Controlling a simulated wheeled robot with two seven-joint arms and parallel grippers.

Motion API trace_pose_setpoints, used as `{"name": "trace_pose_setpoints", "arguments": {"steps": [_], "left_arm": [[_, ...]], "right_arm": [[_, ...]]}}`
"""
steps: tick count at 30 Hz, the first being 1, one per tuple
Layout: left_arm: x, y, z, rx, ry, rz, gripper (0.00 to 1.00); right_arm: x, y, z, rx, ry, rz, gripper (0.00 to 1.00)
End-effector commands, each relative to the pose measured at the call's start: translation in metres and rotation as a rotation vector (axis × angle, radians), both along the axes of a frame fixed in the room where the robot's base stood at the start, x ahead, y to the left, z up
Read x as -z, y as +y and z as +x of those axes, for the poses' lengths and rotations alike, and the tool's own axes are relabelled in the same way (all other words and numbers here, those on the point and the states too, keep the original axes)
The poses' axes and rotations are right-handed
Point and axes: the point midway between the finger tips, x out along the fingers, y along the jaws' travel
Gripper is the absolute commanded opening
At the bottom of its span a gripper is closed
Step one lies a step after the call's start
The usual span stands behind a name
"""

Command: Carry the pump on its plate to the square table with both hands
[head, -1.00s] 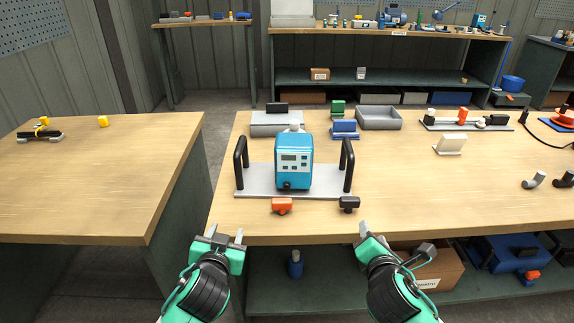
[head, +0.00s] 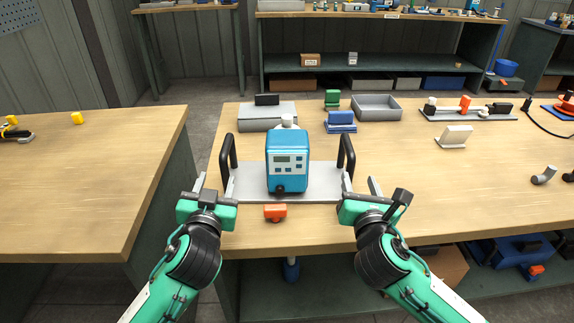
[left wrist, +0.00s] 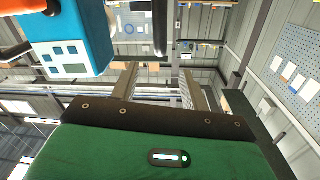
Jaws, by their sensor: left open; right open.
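The blue pump (head: 287,160) stands upright on its grey plate (head: 250,184) near the bench's front edge. The plate has a black left handle (head: 228,156) and a black right handle (head: 346,156). My left gripper (head: 215,184) is open and empty, just in front of the left handle. In the left wrist view the pump (left wrist: 75,42) is at upper left, and the handle (left wrist: 160,25) shows beyond and between the open fingers (left wrist: 160,85). My right gripper (head: 360,184) is open and empty, just in front of the right handle.
Another wooden table (head: 85,180) stands left across a gap; its cut-off outline hides its full shape. An orange part (head: 275,212) lies before the plate. A grey box (head: 267,117), blue block (head: 341,122) and grey tray (head: 377,107) sit behind. Bench right of the plate is mostly clear.

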Motion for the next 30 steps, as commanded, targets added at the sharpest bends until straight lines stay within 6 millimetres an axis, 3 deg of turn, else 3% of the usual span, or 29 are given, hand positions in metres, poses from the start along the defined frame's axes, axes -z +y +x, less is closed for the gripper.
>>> {"name": "trace_pose_setpoints", "arguments": {"steps": [18, 24, 30], "left_arm": [[-0.001, 0.001, 0.109, -0.002, -0.001, 0.002, 0.46], [0.0, 0.001, 0.127, -0.001, 0.0, 0.001, 0.46], [0.0, 0.001, 0.131, 0.0, 0.0, 0.0, 0.46]], "right_arm": [[-0.001, 0.0, 0.108, 0.001, -0.001, 0.001, 0.46], [0.0, 0.0, 0.127, 0.001, 0.0, 0.001, 0.46], [0.0, 0.0, 0.131, 0.0, 0.0, 0.002, 0.46]]}}
